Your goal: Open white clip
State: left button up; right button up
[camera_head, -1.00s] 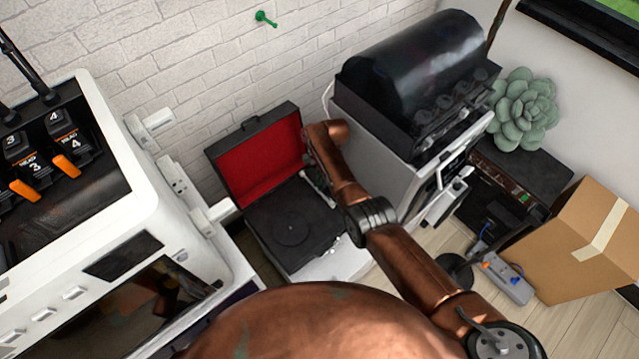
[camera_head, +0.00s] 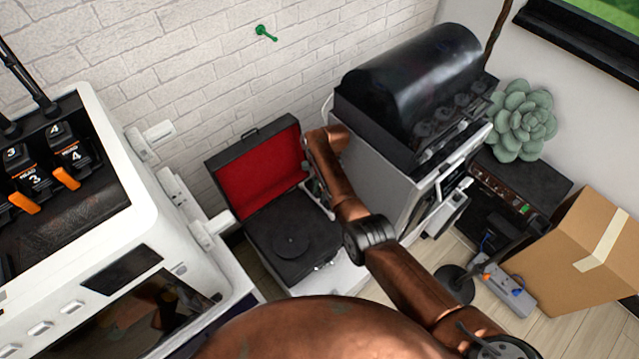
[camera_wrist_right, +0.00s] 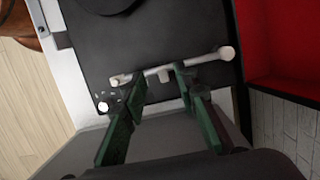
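The white clip (camera_wrist_right: 163,75) is a small pale piece beside the white tonearm (camera_wrist_right: 195,60) of a black record player. In the right wrist view it lies between the two green fingertips of my right gripper (camera_wrist_right: 158,73). The fingers are apart, and I cannot tell whether either touches the clip or tonearm. In the head view my right gripper (camera_head: 311,180) points down at the right side of the player's deck, by the tonearm (camera_head: 322,205). The clip is too small to make out there. My left gripper is not in view.
The record player's red-lined lid (camera_head: 255,165) stands open against the brick wall. A white machine (camera_head: 110,240) is at left. A black-hooded machine (camera_head: 415,90) stands close to the right arm. A cardboard box (camera_head: 575,255) and a plant (camera_head: 522,120) are at right.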

jog(key=s+a+v, duration=0.1)
jog(key=v, duration=0.6)
jog(key=shift+a, duration=0.15)
jog(key=shift+r, duration=0.15)
